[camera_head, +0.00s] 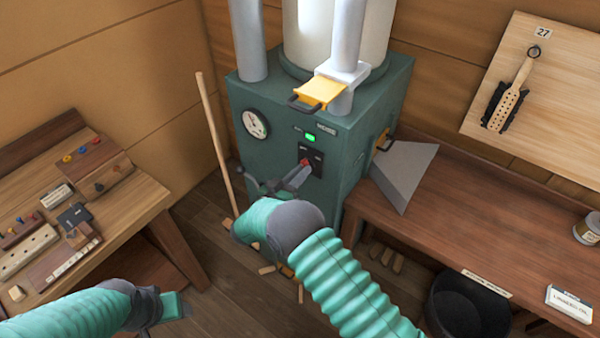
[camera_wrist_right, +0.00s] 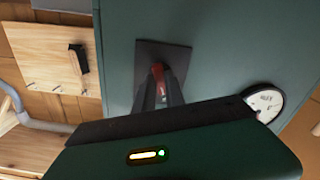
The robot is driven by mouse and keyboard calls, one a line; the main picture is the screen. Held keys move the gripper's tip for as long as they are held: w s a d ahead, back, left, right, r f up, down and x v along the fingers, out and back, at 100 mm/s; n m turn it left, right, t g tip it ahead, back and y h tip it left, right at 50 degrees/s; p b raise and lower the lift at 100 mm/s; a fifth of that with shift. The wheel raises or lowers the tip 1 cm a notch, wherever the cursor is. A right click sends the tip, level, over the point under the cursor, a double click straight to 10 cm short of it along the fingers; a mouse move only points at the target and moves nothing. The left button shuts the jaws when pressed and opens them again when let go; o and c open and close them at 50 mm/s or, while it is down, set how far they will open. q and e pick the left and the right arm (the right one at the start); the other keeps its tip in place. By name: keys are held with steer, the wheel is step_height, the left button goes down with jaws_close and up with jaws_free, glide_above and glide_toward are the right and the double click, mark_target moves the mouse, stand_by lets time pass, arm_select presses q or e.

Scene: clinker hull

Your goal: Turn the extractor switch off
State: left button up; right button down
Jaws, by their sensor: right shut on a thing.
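The extractor is a dark green cabinet (camera_head: 270,150) with a round gauge (camera_head: 256,123) and a lit green lamp (camera_head: 310,138) on its front. Below the lamp, a dark plate carries the red switch (camera_head: 305,162). My right gripper (camera_head: 302,170) reaches the plate, its fingers shut on the red switch. In the right wrist view the red switch (camera_wrist_right: 158,72) shows between the tips of the right gripper (camera_wrist_right: 159,84), against the dark plate (camera_wrist_right: 175,58). The fingers partly hide the switch, so its exact angle is unclear. My left gripper (camera_head: 174,306) is low at the left, away from the extractor; its jaws are unclear.
A wooden stick (camera_head: 213,140) leans at the cabinet's left. A workbench (camera_head: 150,195) with small parts stands left; another bench (camera_head: 480,215) with a grey hood (camera_head: 405,170) stands right. A black bucket (camera_head: 465,305) is below.

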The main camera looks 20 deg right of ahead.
steer(key=shift+w+r+n, duration=0.15)
steer(key=shift+r+n, duration=0.15)
steer(key=shift+n, duration=0.2)
steer(key=c, duration=1.8)
jaws_free()
steer(key=o, duration=0.4)
steer(key=shift+f, duration=0.25)
